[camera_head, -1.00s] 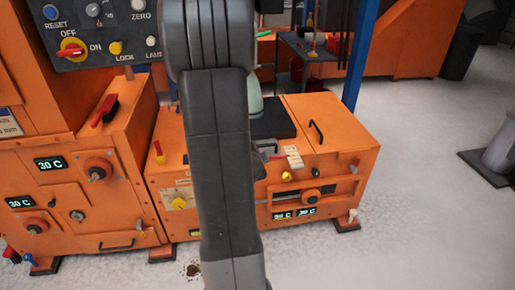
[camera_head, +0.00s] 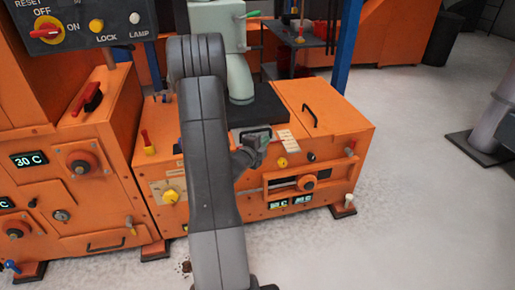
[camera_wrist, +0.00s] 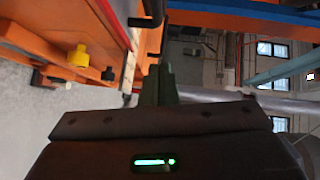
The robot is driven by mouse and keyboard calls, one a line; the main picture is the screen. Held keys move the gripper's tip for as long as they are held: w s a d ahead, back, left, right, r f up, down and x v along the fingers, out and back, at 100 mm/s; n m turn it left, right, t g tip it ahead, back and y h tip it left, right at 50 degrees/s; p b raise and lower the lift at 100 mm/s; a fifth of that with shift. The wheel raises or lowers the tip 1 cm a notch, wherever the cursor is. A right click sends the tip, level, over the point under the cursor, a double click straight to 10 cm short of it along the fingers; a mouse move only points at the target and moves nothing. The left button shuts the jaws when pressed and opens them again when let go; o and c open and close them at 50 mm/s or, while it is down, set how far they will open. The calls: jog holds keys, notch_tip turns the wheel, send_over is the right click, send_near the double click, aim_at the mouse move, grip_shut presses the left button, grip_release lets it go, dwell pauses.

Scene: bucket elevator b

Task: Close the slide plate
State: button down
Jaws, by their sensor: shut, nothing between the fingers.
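The orange machine box (camera_head: 330,135) stands in the middle of the head view. I cannot tell for sure which part is the slide plate. A slotted front strip with a round orange knob (camera_head: 308,183) is on its front face, and a dark gap shows beside the knob. A black plate (camera_head: 262,112) lies on top under a pale green spout (camera_head: 238,55). My gripper (camera_head: 264,141) is shut and empty, above the front top edge near a white label. In the wrist view my gripper (camera_wrist: 158,82) points along the orange face; contact with a dark bar there is unclear.
A taller orange cabinet (camera_head: 70,190) with knobs and displays stands at the left, with a control panel (camera_head: 80,25) above it. A blue post (camera_head: 348,55) rises behind the box. A grey pipe stand (camera_head: 495,130) is at the right. The floor in front right is clear.

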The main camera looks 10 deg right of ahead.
aim_at(270, 129)
jog(key=w+d+f, duration=0.1)
jog(key=w+d, duration=0.1)
jog(key=w, duration=0.4)
jog(key=shift+b, duration=0.4)
jog(key=shift+w+f, duration=0.1)
jog(key=shift+w, duration=0.1)
jog(key=w+b, duration=0.1)
jog(key=w, duration=0.3)
jog(key=shift+w+a, duration=0.1)
jog(key=shift+w, duration=0.55)
jog(key=shift+w+r, duration=0.15)
jog(key=shift+r, duration=0.1)
